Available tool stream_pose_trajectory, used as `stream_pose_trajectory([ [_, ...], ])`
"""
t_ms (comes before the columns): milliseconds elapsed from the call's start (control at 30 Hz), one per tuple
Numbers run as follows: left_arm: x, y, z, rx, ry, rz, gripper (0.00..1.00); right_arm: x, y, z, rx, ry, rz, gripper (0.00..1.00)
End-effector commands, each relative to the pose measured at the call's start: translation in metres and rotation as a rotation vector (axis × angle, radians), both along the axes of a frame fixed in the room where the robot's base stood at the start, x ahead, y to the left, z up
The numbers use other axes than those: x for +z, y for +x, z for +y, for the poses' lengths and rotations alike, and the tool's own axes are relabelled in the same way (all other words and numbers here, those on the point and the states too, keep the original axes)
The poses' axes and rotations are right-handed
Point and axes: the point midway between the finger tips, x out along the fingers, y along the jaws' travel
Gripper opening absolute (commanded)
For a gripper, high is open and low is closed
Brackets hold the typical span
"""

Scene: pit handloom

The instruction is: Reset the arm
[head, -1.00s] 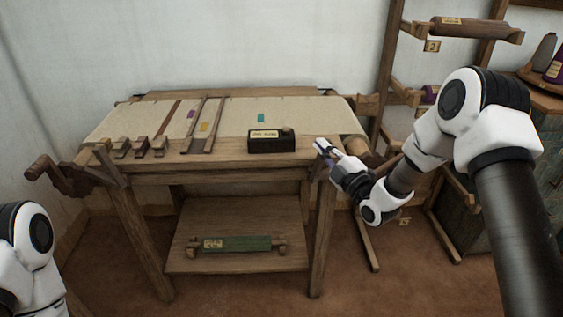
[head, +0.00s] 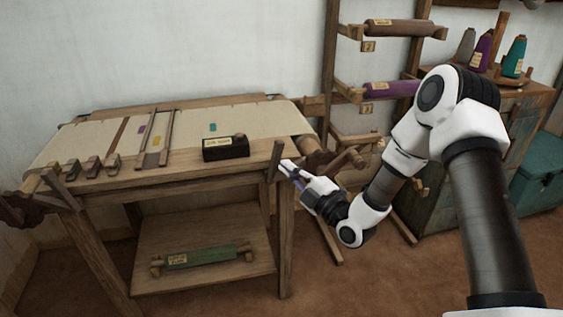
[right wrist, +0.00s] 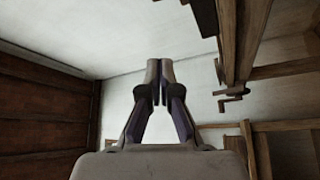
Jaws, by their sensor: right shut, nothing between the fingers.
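My right gripper (head: 288,172) is beside the right front corner of the wooden loom table (head: 190,177) in the head view. I cannot tell whether it touches the table's upright post. In the right wrist view, the right gripper (right wrist: 160,68) has its two fingertips together with nothing between them, in front of a pale wall. My right arm (head: 395,165) is bent, with its elbow high on the right. My left gripper is out of view.
A black labelled box (head: 226,148) sits on the loom's front beam. A rack (head: 330,80) with a purple roll (head: 388,90) stands behind my right arm. Cones (head: 482,50) stand on a cabinet at right. A green roll (head: 200,257) lies on the lower shelf. Brown floor is open at front.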

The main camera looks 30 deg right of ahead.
Motion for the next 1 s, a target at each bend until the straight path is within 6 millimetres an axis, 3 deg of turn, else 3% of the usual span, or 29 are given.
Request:
stream_pose_trajectory([
  [467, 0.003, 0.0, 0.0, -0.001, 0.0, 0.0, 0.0, 0.0, 0.0, 0.0, 0.0, 0.0, 0.005, 0.0],
  [567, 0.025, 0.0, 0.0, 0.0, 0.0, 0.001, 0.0, -0.008, -0.004, 0.014, 0.029, -0.021, 0.065, 0.0],
  [633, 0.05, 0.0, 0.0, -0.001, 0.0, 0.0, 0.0, -0.029, -0.017, 0.043, 0.084, -0.05, 0.165, 0.0],
  [667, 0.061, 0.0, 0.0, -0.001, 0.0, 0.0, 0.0, -0.043, -0.027, 0.056, 0.1, -0.064, 0.232, 0.0],
  [767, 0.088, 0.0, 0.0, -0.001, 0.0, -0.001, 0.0, -0.109, -0.074, 0.089, 0.119, -0.04, 0.574, 0.0],
  [800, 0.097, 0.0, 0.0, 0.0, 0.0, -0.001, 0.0, -0.136, -0.1, 0.097, 0.101, 0.005, 0.738, 0.0],
  [867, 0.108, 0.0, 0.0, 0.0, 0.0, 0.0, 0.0, -0.17, -0.145, 0.104, 0.042, 0.084, 0.981, 0.0],
  [900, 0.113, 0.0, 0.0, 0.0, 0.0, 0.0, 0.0, -0.189, -0.177, 0.104, -0.027, 0.149, 1.139, 0.0],
  [1000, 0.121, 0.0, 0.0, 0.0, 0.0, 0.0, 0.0, -0.221, -0.261, 0.094, -0.309, 0.35, 1.496, 0.0],
])
